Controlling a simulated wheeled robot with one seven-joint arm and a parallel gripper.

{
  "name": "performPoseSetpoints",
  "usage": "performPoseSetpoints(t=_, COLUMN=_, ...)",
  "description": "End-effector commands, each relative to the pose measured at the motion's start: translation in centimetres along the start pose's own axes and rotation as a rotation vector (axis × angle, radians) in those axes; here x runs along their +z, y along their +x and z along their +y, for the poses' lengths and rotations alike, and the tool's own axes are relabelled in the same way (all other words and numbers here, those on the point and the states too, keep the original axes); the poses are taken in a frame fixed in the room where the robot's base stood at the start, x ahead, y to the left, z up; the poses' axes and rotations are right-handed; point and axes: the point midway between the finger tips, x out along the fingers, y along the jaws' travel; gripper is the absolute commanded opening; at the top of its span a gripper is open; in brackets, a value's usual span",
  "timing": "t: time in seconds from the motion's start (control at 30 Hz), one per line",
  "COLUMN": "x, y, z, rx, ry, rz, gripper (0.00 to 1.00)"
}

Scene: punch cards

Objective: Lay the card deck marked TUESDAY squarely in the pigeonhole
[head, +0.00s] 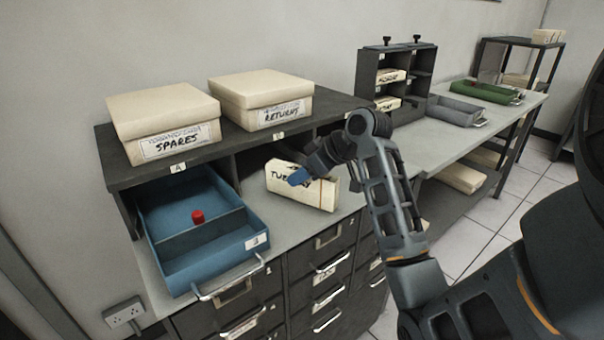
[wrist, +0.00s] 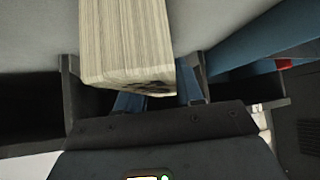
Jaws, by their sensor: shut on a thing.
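The cream card deck marked TUESDAY (head: 326,194) is in my gripper (head: 299,177), which is shut on it with blue fingertips. It is tilted in the head view, in front of the dark shelf unit (head: 200,163) and above the grey counter. My gripper hides part of its lettering. In the wrist view the deck (wrist: 125,38) shows its striped card edges, with the gripper (wrist: 160,100) at its lower end. An open pigeonhole (head: 255,163) lies behind the deck, under the RETURNS box; the deck and arm hide much of it.
A blue drawer tray (head: 213,256) with a red knob (head: 197,217) sticks out at left. Boxes marked SPARES (head: 165,118) and RETURNS (head: 262,97) stand on top. A dark rack (head: 420,70) with labelled decks and grey and green trays (head: 487,92) are at the back right.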

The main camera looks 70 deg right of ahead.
Motion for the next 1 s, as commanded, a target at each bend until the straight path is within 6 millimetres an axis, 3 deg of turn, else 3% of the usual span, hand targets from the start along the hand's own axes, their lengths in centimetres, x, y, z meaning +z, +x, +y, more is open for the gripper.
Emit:
performPoseSetpoints(t=0.37, x=0.36, y=0.40, z=0.02, rx=0.001, ry=-0.002, rz=0.003, gripper=0.00)
performPoseSetpoints(t=0.4, x=0.44, y=0.47, z=0.01, rx=0.000, ry=-0.002, rz=0.001, gripper=0.37)
performPoseSetpoints(t=0.67, x=0.39, y=0.40, z=0.02, rx=0.001, ry=-0.001, rz=0.001, gripper=0.62)
performPoseSetpoints(t=1.0, x=0.18, y=-0.12, z=0.05, rx=0.002, ry=-0.001, rz=0.002, gripper=0.62)
